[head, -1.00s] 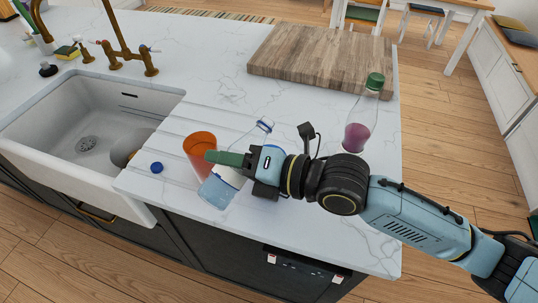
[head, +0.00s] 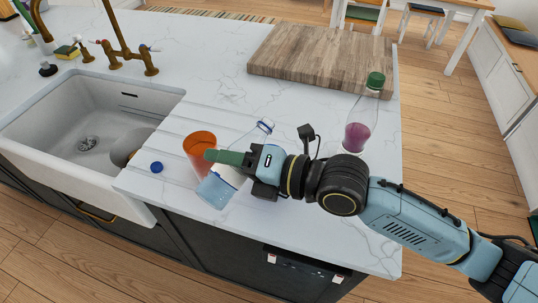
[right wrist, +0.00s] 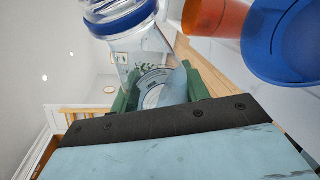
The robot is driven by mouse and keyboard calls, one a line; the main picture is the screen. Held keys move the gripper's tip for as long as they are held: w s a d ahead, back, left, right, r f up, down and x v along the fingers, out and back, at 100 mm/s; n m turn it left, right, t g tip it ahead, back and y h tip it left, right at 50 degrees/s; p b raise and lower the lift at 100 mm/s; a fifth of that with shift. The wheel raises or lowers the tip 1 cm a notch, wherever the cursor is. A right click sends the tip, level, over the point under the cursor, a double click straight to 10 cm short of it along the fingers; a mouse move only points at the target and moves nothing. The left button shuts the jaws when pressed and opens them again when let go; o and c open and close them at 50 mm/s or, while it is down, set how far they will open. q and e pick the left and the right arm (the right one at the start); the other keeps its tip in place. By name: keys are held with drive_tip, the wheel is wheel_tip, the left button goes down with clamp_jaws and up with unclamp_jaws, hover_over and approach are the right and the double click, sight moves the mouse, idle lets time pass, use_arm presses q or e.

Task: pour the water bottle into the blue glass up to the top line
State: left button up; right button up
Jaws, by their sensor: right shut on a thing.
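In the right wrist view, the bottle (right wrist: 125,35) sits between the green fingers (right wrist: 160,88). A round blue thing (right wrist: 285,38) fills the upper right there; I cannot tell whether it is the blue glass. My left gripper is not in view.
An orange glass (head: 198,146) stands by the bottle's lower end. A blue cap (head: 156,167) lies on the counter near the sink (head: 30,132). A green-capped bottle with purple liquid (head: 357,135) and a wooden board (head: 320,62) stand to the right and back.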

drive_tip(key=shift+s+m, duration=0.1)
drive_tip(key=shift+m, duration=0.3)
idle(1.3)
drive_tip(key=shift+a+f+b, duration=0.1)
drive_tip(key=shift+f+b, duration=0.1)
drive_tip(key=shift+b, duration=0.15)
drive_tip(key=shift+s+a+f+m+y+b, duration=0.15)
drive_tip(key=shift+f+m+y+b, duration=0.55)
drive_tip(key=shift+f+b, duration=0.95)
idle(0.5)
drive_tip(key=shift+r+m+b, duration=0.5)
drive_tip(key=shift+r+m, duration=0.2)
drive_tip(key=shift+r, duration=0.35)
idle(1.9)
